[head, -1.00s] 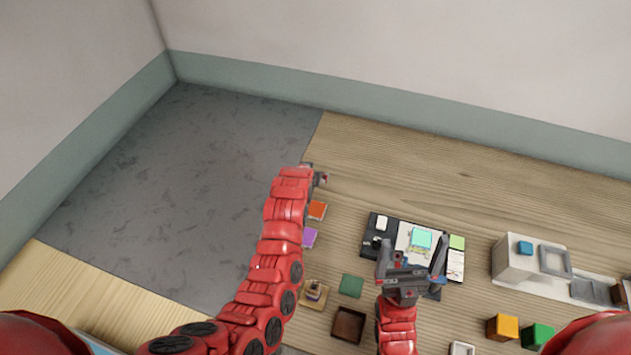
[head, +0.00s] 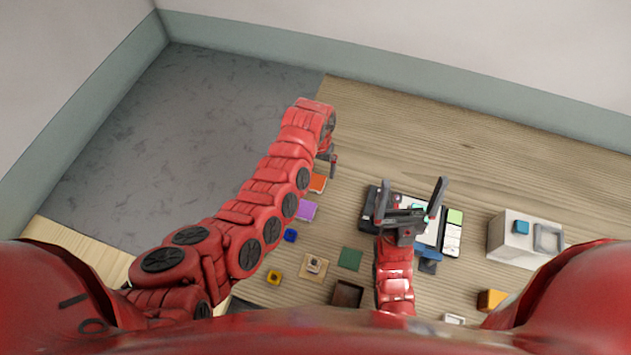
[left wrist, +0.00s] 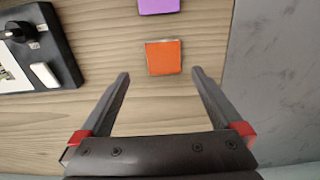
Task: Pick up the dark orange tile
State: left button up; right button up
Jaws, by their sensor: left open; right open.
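The dark orange tile (head: 317,183) lies flat on the wooden table near its left edge, partly hidden by my left arm in the head view. In the left wrist view the orange tile (left wrist: 163,57) shows whole, just beyond and between the fingertips. My left gripper (head: 333,165) is open and empty above the table, at the far side of the tile; its fingers also show in the left wrist view (left wrist: 160,76). My right gripper (head: 411,190) is open, with its fingers pointing away over the dark board; I see nothing between them.
A purple tile (head: 307,211) lies close to the orange one. A dark board (head: 368,212) with a knob and white sheets is to the right. A blue cube (head: 290,236), yellow piece (head: 274,278) and green tile (head: 350,259) lie nearer. The far table is clear.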

aim_at(315, 181)
pick_arm(q)
notch_tip(315, 181, down, 3)
jog(key=shift+r+b, duration=0.15)
jog(key=shift+b, duration=0.5)
jog(key=f+b, duration=0.2)
jog(key=f, duration=0.1)
jog(key=f+b, duration=0.2)
jog(key=shift+w+a+f, duration=0.15)
jog(key=shift+w+a, duration=0.05)
jog(key=shift+a, duration=0.1)
jog(key=shift+c, duration=0.6)
jog(key=c, duration=1.4)
jog(key=shift+o, duration=0.2)
jog(key=shift+r, duration=0.2)
